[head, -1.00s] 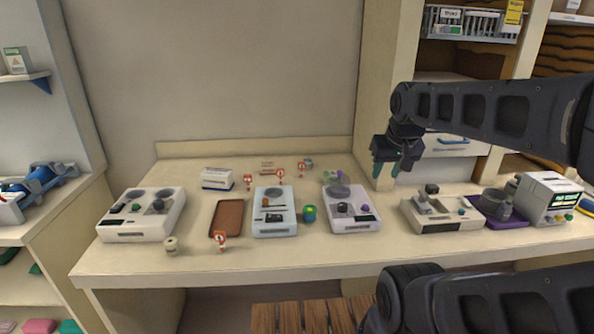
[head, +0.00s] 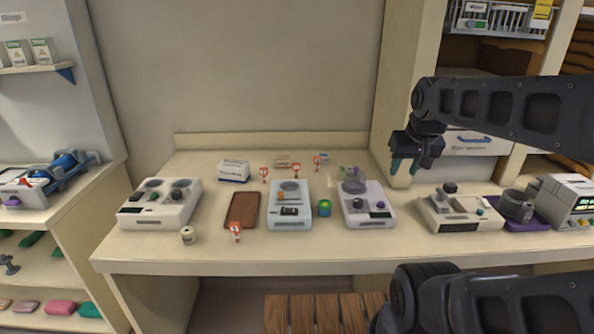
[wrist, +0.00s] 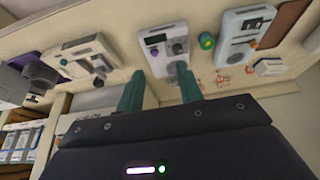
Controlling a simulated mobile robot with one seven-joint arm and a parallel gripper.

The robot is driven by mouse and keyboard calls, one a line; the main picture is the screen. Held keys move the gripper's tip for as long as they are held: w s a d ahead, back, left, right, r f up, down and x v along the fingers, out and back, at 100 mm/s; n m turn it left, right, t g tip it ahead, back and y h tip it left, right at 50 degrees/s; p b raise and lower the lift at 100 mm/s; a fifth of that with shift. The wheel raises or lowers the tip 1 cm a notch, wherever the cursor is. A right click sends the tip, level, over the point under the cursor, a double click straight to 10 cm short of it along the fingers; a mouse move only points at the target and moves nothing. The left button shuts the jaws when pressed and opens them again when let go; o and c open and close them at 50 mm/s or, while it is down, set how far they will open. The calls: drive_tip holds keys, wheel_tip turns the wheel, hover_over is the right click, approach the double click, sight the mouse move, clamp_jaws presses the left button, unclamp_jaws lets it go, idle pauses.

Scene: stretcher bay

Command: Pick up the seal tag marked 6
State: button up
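Several small red-and-white tags stand on the bench: one at the front (head: 236,230) beside the brown tray, and three further back, a left one (head: 264,173), a middle one (head: 296,170) and a right one (head: 317,162). Their numbers are too small to read, so I cannot tell which is marked 6. Small reddish shapes, likely tags (wrist: 221,79), show in the wrist view. My gripper (head: 404,169) is open and empty, raised near the cabinet side, right of all the tags. Its two teal fingers (wrist: 160,92) stand apart in the wrist view.
A wooden slatted surface (head: 325,313) lies low in front.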

drive_tip(key=shift+o, duration=1.2)
